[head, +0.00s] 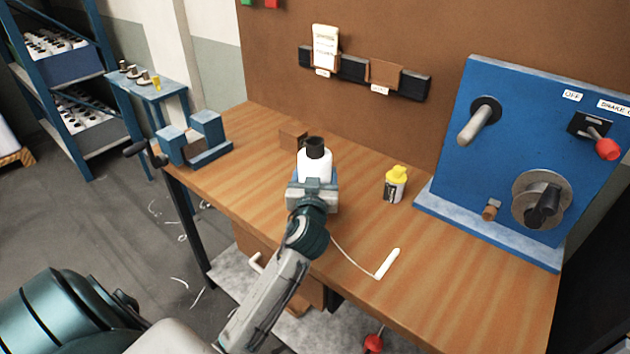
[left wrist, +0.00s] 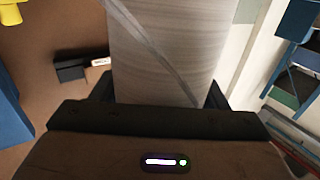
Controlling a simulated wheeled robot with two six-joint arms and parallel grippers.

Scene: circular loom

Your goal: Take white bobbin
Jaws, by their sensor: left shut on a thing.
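The white bobbin (head: 315,166), with a dark top, stands roughly upright near the middle of the workbench in the head view. My left gripper (head: 313,188) is shut on it from the near side and hides its lower part. In the left wrist view the bobbin's pale wound side (left wrist: 165,55) fills the space between the dark fingers. A diagonal strand crosses it. I cannot tell whether its base touches the bench. My right gripper is not in view.
A yellow-capped bottle (head: 395,184) stands right of the bobbin. A small white rod (head: 388,264) with a thin thread lies in front. A blue panel (head: 530,150) with handles stands at right, a blue vise-like stand (head: 196,140) at left. A small brown block (head: 292,137) sits behind.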

